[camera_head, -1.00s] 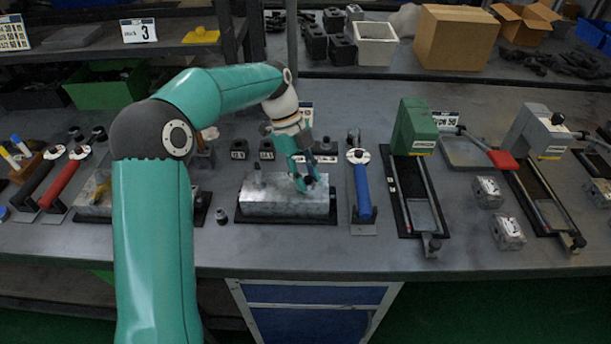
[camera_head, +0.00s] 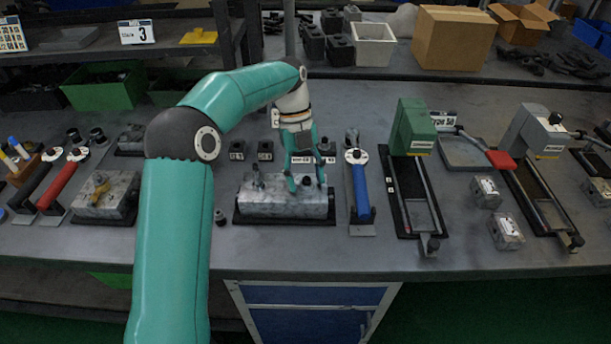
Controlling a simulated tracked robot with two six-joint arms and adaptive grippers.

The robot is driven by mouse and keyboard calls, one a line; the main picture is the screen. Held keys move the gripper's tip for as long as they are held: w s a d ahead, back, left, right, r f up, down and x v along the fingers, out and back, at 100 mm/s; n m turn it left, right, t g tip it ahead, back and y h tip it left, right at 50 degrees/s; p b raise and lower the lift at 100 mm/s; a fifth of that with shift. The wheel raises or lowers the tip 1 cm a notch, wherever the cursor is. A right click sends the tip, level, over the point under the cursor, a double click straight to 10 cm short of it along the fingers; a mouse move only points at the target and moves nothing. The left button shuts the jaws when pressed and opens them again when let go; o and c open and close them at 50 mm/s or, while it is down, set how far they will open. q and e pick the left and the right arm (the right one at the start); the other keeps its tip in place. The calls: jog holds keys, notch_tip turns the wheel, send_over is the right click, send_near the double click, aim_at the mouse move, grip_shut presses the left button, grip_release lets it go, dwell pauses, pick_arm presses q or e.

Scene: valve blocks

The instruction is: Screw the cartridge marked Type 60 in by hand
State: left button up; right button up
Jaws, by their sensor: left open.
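A silver valve block (camera_head: 283,206) lies on a dark mat at the middle of the bench. A small dark fitting (camera_head: 257,178) stands upright in its top at the left. My left gripper (camera_head: 307,187) points down over the right part of the block, fingers apart, open. A small dark piece, perhaps a cartridge, shows between the fingertips; I cannot tell how deep it sits. Labelled dark holders (camera_head: 265,151) stand in a row behind the block, partly hidden by the gripper; a label there seems to end in 60. My right gripper is not in view.
A blue-handled tool (camera_head: 361,188) stands right of the block, with a green press-like device (camera_head: 413,128) beyond it. Bare bench lies along the front.

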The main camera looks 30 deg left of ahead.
pick_arm(q)
jog(key=shift+r, duration=0.1)
jog(key=v, duration=0.6)
jog(key=shift+w+a+r, duration=0.15)
jog(key=shift+r, duration=0.15)
jog(key=shift+a+r, duration=0.1)
jog(key=shift+r, duration=0.15)
